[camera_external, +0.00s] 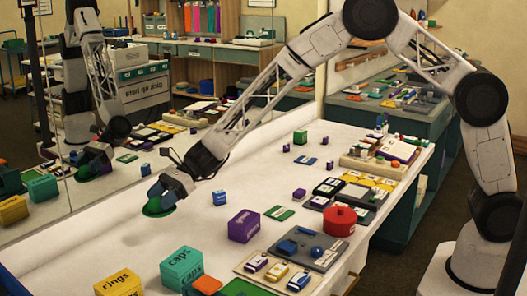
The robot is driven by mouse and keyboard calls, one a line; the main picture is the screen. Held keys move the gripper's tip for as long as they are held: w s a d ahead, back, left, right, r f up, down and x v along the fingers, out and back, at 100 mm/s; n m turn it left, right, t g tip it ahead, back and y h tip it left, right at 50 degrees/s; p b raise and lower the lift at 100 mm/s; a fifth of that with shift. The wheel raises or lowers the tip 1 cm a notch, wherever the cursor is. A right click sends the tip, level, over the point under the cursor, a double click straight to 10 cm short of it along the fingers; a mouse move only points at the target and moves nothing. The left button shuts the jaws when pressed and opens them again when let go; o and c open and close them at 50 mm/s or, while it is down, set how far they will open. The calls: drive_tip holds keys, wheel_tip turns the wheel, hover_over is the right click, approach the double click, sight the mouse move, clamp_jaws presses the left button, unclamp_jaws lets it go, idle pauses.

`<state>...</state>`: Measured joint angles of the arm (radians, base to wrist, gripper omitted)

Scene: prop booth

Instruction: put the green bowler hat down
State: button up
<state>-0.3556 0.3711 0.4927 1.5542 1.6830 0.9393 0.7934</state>
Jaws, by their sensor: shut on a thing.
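The green bowler hat (157,207) is at the end of my arm, left of the middle of the white table. My gripper (166,193) is shut on it, with the jaws hiding much of the hat. A soft shadow lies on the table below the hat and to its left, apart from it, so the hat looks held above the surface. The exact height is hard to tell.
A mirror along the left repeats the arm and table. A teal caps box (182,268), a yellow rings box (119,284) and a purple box (244,226) stand nearer the front. Small blocks lie right of the hat. White table (110,235) around the shadow is bare.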

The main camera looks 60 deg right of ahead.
drive_tip(key=shift+f, duration=2.65)
drive_tip(key=shift+f, duration=0.1)
drive_tip(key=shift+f, duration=1.8)
drive_tip(key=shift+f, duration=0.1)
drive_tip(key=o, duration=0.9)
drive_tip(key=shift+d+r, duration=0.15)
drive_tip(key=shift+r, duration=0.05)
drive_tip(key=v, duration=1.1)
drive_tip(key=shift+s+d, duration=0.15)
drive_tip(key=shift+d, duration=0.2)
